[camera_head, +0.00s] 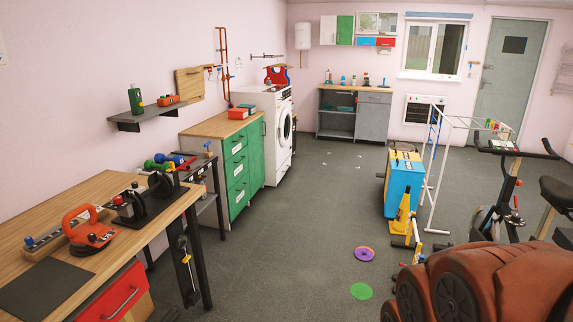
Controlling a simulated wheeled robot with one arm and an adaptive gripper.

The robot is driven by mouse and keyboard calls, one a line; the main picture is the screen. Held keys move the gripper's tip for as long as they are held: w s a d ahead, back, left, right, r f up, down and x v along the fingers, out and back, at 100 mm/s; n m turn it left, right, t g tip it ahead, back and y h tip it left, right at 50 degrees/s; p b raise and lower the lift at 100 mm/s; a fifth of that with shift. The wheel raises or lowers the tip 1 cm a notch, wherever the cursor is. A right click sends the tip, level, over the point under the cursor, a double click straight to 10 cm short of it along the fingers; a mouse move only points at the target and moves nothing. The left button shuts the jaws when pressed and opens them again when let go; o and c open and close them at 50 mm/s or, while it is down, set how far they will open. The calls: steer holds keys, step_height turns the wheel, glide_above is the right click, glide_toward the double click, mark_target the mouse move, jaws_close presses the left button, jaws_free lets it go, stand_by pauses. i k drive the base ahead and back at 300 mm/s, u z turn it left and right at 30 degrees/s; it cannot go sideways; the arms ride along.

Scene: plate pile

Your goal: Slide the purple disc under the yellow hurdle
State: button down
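The purple disc (363,255) lies flat on the grey floor right of centre. An orange rim shows around its far edge, and I cannot tell whether this is a second disc beneath it. A yellow upright piece (402,213) with low yellow parts stands on the floor behind and to the right of the disc. It looks like the yellow hurdle, but its opening is not clear from here. The disc is apart from it. My gripper is not in view; reddish-brown rounded parts at the lower right look like my own arm.
A green disc (361,291) lies nearer on the floor. A blue-and-yellow cabinet (404,185), a white drying rack (437,170) and an exercise bike (497,205) stand at the right. A wooden workbench (110,190) fills the left. The middle floor is mostly clear.

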mark_target(363, 254)
steer(key=z, duration=0.15)
steer(key=i, duration=4.7)
steer(key=z, duration=0.05)
